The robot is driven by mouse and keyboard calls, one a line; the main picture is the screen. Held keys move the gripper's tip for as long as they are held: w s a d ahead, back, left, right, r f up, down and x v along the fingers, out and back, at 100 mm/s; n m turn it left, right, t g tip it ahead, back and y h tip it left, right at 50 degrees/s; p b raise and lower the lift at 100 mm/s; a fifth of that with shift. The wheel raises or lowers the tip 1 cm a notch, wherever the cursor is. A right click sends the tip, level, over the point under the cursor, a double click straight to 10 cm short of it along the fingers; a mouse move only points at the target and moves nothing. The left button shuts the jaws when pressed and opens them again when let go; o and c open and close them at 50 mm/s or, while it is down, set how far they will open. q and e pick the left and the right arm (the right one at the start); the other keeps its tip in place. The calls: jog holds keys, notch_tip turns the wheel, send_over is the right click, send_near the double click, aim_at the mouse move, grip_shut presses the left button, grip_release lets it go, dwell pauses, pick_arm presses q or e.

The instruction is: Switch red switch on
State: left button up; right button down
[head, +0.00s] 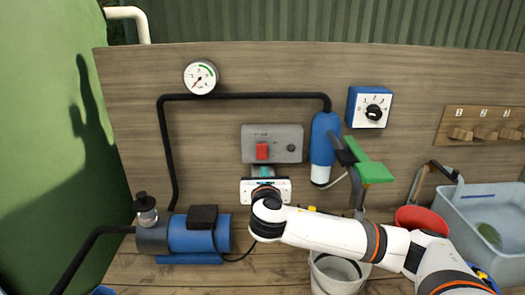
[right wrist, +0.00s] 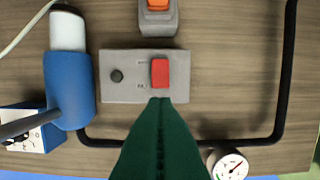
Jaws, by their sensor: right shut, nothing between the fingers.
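The red rocker switch (head: 262,151) sits on a grey box (head: 285,131) on the wooden back panel. It also shows in the right wrist view (right wrist: 160,72), which is upside down compared with the head view. My right gripper (head: 264,172) is in front of the panel, just below the switch in the head view. Its green fingers (right wrist: 160,101) are shut and empty, with the tips appearing close to one end of the switch. I cannot tell whether they touch it. The markings beside the switch are too small to read. My left gripper is not in view.
An orange switch (right wrist: 158,4) on its own grey housing is near the red one. A dark round knob (head: 291,148) shares the grey box. A blue cylinder (head: 323,140) and black pipe (head: 250,96) flank it. A blue pump (head: 190,234) stands below left.

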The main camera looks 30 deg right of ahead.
jog(key=p, duration=0.4)
send_near(262, 143)
jog(key=x, duration=0.5)
jog(key=shift+w+d+f, duration=0.15)
jog(key=shift+f, duration=0.25)
jog(key=shift+w+d+r+p, duration=0.3)
jog(key=shift+w+r+p, duration=0.3)
jog(key=shift+p, duration=0.25)
jog(key=shift+s+f+b, duration=0.1)
jog(key=shift+f+b, duration=0.2)
jog(key=shift+b, duration=0.1)
